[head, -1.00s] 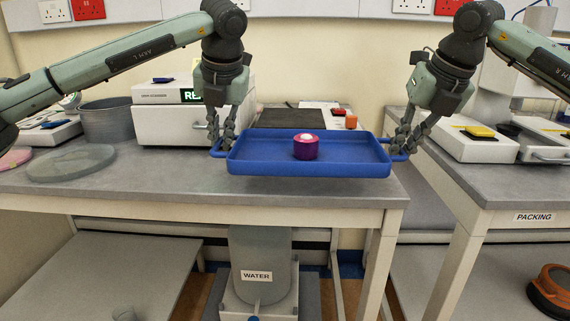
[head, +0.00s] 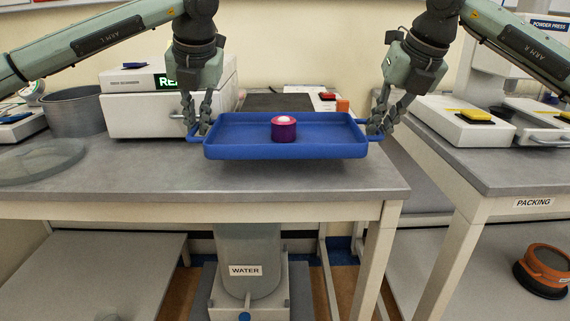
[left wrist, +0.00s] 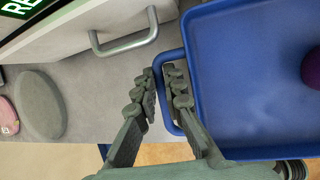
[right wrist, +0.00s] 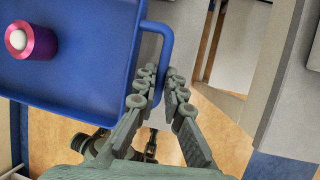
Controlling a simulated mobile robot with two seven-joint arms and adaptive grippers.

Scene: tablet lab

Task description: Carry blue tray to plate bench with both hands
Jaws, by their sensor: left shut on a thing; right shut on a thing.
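My left gripper (head: 201,128) is shut on the tray's left handle, which also shows in the left wrist view (left wrist: 166,92). My right gripper (head: 377,126) is shut on the right handle, which also shows in the right wrist view (right wrist: 167,52).
A white machine (head: 140,115) with a drawer handle stands behind the tray at left. A grey pot (head: 76,112) and a round grey disc (head: 40,160) are further left. The packing bench (head: 480,180) is at right, with a gap between the benches. A water container (head: 250,262) stands below.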

